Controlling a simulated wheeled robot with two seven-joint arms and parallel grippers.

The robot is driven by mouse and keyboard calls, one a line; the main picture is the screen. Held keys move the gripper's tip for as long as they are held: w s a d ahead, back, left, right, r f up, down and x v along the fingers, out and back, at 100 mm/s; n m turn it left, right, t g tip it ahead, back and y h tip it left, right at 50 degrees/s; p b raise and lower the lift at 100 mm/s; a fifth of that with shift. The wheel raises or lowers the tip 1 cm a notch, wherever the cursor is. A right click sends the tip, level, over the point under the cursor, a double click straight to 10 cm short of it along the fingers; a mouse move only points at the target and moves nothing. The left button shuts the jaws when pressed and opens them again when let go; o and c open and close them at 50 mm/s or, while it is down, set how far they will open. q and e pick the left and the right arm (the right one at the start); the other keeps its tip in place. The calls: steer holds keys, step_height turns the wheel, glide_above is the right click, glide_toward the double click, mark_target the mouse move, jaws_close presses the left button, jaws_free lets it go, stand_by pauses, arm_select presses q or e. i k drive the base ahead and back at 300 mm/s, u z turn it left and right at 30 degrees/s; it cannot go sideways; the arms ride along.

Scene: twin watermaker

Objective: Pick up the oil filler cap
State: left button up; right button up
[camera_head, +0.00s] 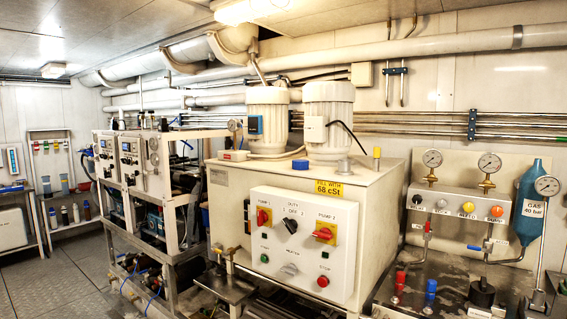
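No part is marked as the oil filler cap, so I cannot tell for sure which one it is. A small yellow cap (376,153) stands upright on the right of the cream tank's top (386,172). A yellow label (329,188) reading "FILL WITH 68 cSt" is on the tank front below. Neither of my grippers is in view.
Two white motors (328,115) rise from the tank top, with a black cable beside the right one. A control box (300,243) juts from the tank front. A gauge panel (460,203) and a blue gas bottle (533,200) stand to the right. Floor shows at left.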

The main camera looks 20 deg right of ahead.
mark_target(296, 164)
steer(key=i, duration=1.25)
steer(key=z, duration=0.2)
